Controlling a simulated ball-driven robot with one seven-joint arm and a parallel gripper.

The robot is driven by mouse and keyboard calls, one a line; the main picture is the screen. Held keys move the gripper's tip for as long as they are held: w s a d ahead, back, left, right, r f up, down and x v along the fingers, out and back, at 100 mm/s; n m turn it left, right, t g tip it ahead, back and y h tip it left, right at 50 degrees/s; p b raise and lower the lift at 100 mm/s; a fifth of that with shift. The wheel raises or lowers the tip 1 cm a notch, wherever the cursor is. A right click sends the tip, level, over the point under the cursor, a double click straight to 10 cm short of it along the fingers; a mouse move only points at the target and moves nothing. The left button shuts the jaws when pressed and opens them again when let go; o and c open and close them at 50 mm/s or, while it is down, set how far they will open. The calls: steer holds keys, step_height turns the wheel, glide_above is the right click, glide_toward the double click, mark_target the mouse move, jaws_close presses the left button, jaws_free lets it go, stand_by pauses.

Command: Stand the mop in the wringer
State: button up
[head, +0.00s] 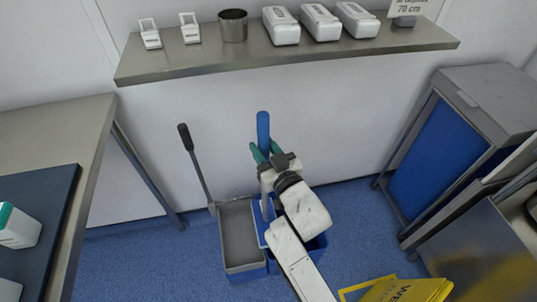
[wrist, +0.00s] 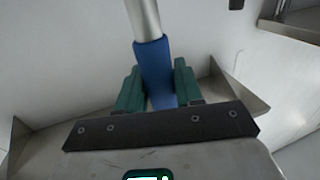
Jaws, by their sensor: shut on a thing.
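The mop has a blue grip (head: 263,126) that stands about upright in the head view. My gripper (head: 266,150) has its green fingers shut on this grip. In the wrist view the blue grip (wrist: 154,66) sits between the fingers (wrist: 158,82), with a metal shaft (wrist: 143,18) running from it. The mop's lower end is hidden behind my arm or cannot be told apart. The wringer, a grey open box (head: 238,232) with a dark-tipped lever (head: 198,165), sits on a blue bucket (head: 247,275) just left of my arm. I cannot tell whether the mop is inside it.
A steel wall shelf (head: 350,47) with white boxes and a metal cup (head: 233,25) hangs above. A steel table (head: 88,130) stands left, a blue-sided cabinet (head: 437,155) right. A yellow sign (head: 405,290) lies at the front right. Blue floor shows between.

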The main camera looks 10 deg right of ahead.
steer(key=s+a+b, duration=0.1)
steer(key=a+b, duration=0.9)
steer(key=b, duration=0.3)
steer(key=shift+s+a, duration=0.15)
steer(key=shift+a, duration=0.15)
steer(key=shift+b, duration=0.3)
step_height(320, 180, down, 10)
steer(key=b, duration=0.9)
stand_by(0.3)
steer(key=shift+f+b, duration=0.25)
steer(key=shift+b, duration=0.05)
stand_by(0.3)
steer(key=shift+f+b, duration=0.9)
steer(key=shift+f, duration=0.05)
stand_by(0.7)
